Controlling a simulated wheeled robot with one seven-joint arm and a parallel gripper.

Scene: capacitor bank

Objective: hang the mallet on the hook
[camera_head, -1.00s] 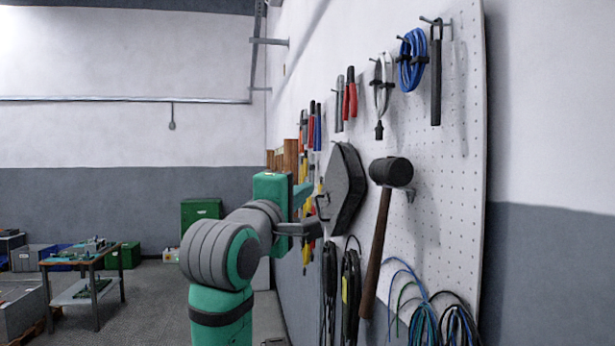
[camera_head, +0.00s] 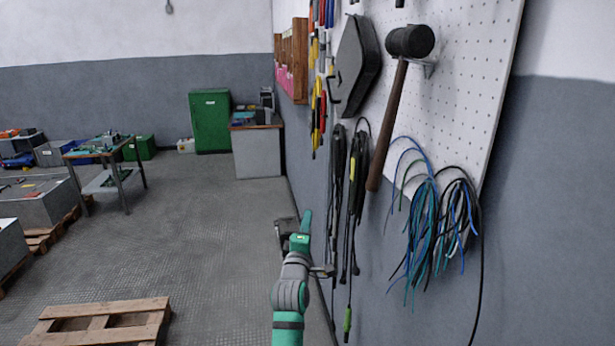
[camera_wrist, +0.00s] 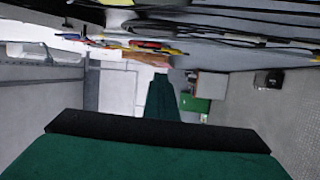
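The mallet (camera_head: 397,95) has a black cylindrical head and a long brown handle. It hangs on the white pegboard at the right in the head view, head up and handle slanting down to the left. A grey metal hook (camera_head: 430,68) shows just under and beside its head. My gripper (camera_head: 300,238) is low in the picture, below and left of the mallet and clear of it. Its fingers are small and partly hidden, so I cannot tell whether they are open. The wrist view shows no mallet, only my green and black parts in front of the room.
The pegboard (camera_head: 478,75) also carries a dark case (camera_head: 357,66), black cables (camera_head: 353,190) and bunched blue and black wires (camera_head: 425,225) close to my arm's right. A wooden pallet (camera_head: 105,322) lies on the floor at lower left. The middle floor is open.

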